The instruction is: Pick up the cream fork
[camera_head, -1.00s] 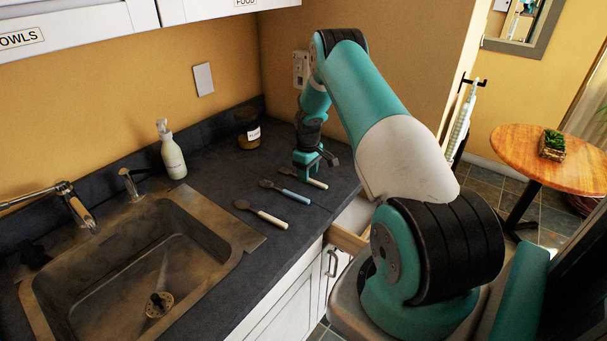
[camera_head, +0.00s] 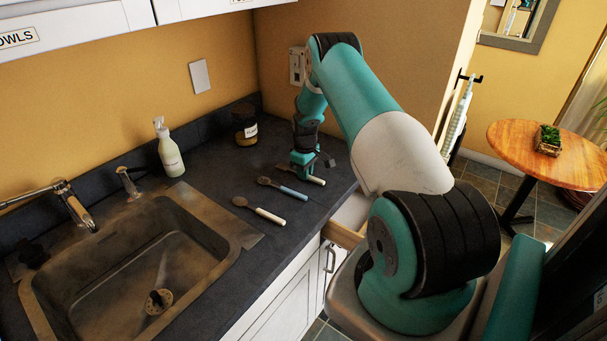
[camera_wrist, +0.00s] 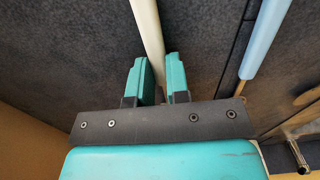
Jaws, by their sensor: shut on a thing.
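The cream fork's handle (camera_head: 317,180) shows at the right end of a row of utensils on the dark counter. My gripper (camera_head: 303,173) is down over it, with the jaws hiding its middle. In the wrist view the cream handle (camera_wrist: 148,35) runs between the two teal fingers of my gripper (camera_wrist: 159,80), which are shut on it. The fork's head is mostly hidden by my gripper in the head view. The fork lies at or very near the counter surface; I cannot see a gap under it.
A blue-handled utensil (camera_head: 292,193) lies just left of the fork and shows in the wrist view (camera_wrist: 262,40). A cream-handled spoon (camera_head: 268,214) lies further left. The side wall (camera_head: 365,30) is close.

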